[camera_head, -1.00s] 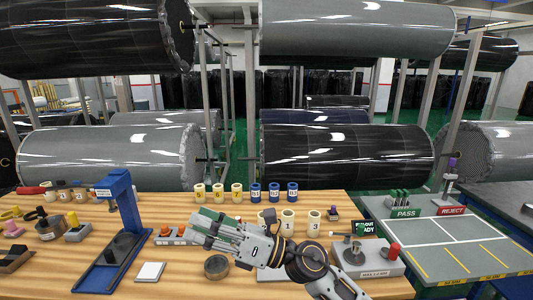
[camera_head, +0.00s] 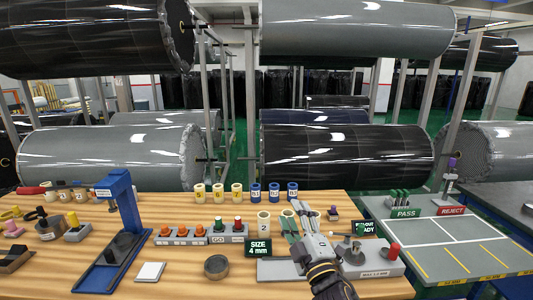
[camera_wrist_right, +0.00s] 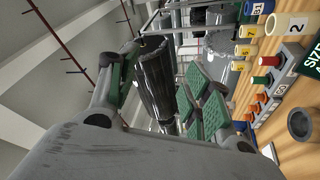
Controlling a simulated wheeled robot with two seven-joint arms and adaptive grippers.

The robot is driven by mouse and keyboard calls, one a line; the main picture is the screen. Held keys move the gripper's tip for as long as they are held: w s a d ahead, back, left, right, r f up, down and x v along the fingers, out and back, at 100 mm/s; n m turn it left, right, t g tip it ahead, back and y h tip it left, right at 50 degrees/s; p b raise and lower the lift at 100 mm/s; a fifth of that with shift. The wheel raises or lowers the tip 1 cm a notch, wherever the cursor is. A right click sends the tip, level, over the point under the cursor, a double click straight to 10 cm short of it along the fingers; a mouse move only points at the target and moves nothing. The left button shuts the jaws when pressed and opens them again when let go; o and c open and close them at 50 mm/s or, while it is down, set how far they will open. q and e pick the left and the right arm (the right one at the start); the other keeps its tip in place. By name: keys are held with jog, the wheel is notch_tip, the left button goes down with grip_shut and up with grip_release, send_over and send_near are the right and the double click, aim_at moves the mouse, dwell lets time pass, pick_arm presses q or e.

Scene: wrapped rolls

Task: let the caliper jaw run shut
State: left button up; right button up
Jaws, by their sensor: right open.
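A grey bench device (camera_head: 368,266) with a red knob (camera_head: 393,250) and a "MAX 1.0 MM" label stands at the bench's right front. It may be the caliper; I cannot make out its jaw. My right gripper (camera_head: 297,224) points away over the bench, left of this device, its forearm crossing in front of the grey plate (camera_head: 271,269). In the right wrist view the gripper (camera_wrist_right: 160,80) is open, with green pads and nothing between the fingers. My left gripper is not in view.
A "SIZE 4 mm" sign (camera_head: 258,248) and a cream cup marked 2 (camera_head: 264,222) stand just left of the gripper. PASS and REJECT trays (camera_head: 450,235) lie right.

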jog(key=s+d+f+m+g+h, duration=0.35)
jog(key=d+f+m, duration=0.2)
jog(key=f, duration=0.45)
jog(key=s+d+f+m+g+h, duration=0.35)
jog(key=d+f+g, duration=0.2)
jog(key=f, duration=0.45)
jog(key=s+d+f+m+g+y, duration=0.1)
jog(key=s+d+f+m+g, duration=0.2)
jog(key=s+f, duration=0.45)
jog(key=s+d+f+m+g, duration=0.15)
jog(key=s+f+g, duration=0.35)
jog(key=s, duration=0.5)
jog(key=s+f+g, duration=0.1)
jog(key=s+f, duration=0.2)
jog(key=f, duration=3.1)
jog(key=s+d+f+g, duration=0.1)
jog(key=s+d+f, duration=0.2)
jog(key=s+f, duration=1.5)
jog(key=s, duration=0.4)
jog(key=shift+s+d+f, duration=0.15)
jog(key=shift+f, duration=0.15)
